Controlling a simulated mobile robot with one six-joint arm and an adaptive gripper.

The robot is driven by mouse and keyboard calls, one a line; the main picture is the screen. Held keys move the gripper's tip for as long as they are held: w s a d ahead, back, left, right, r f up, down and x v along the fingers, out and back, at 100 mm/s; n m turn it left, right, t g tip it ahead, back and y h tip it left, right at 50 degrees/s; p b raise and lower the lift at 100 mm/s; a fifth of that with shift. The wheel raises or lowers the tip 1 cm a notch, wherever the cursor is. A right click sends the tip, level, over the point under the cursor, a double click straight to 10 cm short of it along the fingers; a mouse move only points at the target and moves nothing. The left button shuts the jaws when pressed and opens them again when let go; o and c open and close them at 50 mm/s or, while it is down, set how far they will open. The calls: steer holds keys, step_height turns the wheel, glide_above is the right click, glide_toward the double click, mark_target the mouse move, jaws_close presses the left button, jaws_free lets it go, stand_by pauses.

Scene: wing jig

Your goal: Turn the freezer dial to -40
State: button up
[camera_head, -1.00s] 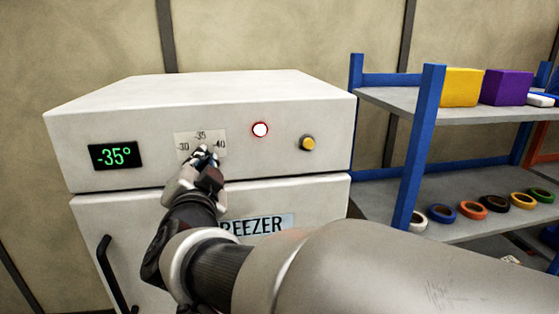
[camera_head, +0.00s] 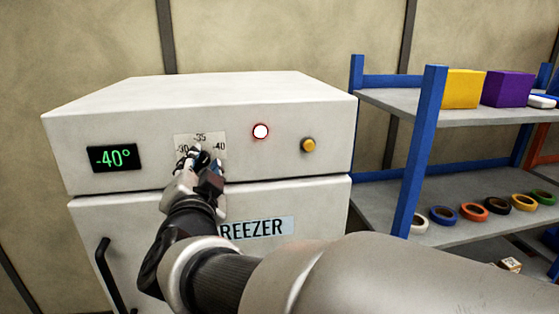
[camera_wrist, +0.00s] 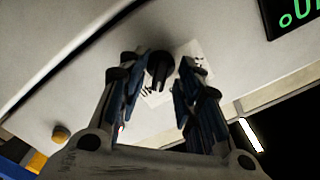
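The white freezer (camera_head: 300,110) has a green digital display (camera_head: 113,158) that reads -40°. A small scale plate (camera_head: 212,138) is marked -30, -35 and -40. My gripper (camera_head: 198,158) is in front of the plate and hides the dial in the head view. In the wrist view the black dial knob (camera_wrist: 160,68) shows between the two spread fingers of my gripper (camera_wrist: 158,78). It is close to the left finger, with a clear gap to the right finger. I cannot tell whether the left finger touches it.
A lit round lamp with a red rim (camera_head: 260,132) and a yellow button (camera_head: 308,145) are right of the dial. The freezer door has a black handle (camera_head: 115,275). A blue-framed shelf (camera_head: 432,130) with boxes and tape rolls stands close on the right.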

steer(key=v, duration=1.1)
steer(key=shift+d, duration=0.1)
steer(key=s+d+f+n+g, duration=0.35)
steer(key=d+f, duration=0.25)
steer(key=d, duration=0.2)
steer(key=s+d+f+n+g, duration=0.2)
steer(key=d+f+n+g, duration=0.25)
steer(key=d+f, duration=0.3)
steer(key=s+d+f+m+g+h, duration=0.1)
steer(key=s+d+f+g+h, duration=0.3)
steer(key=s+d, duration=0.6)
steer(key=d+f+g, duration=0.1)
steer(key=d+f, duration=0.1)
steer(key=d, duration=0.1)
steer(key=shift+s+m, duration=0.3)
steer(key=shift+s, duration=0.1)
steer(key=shift+f, duration=0.15)
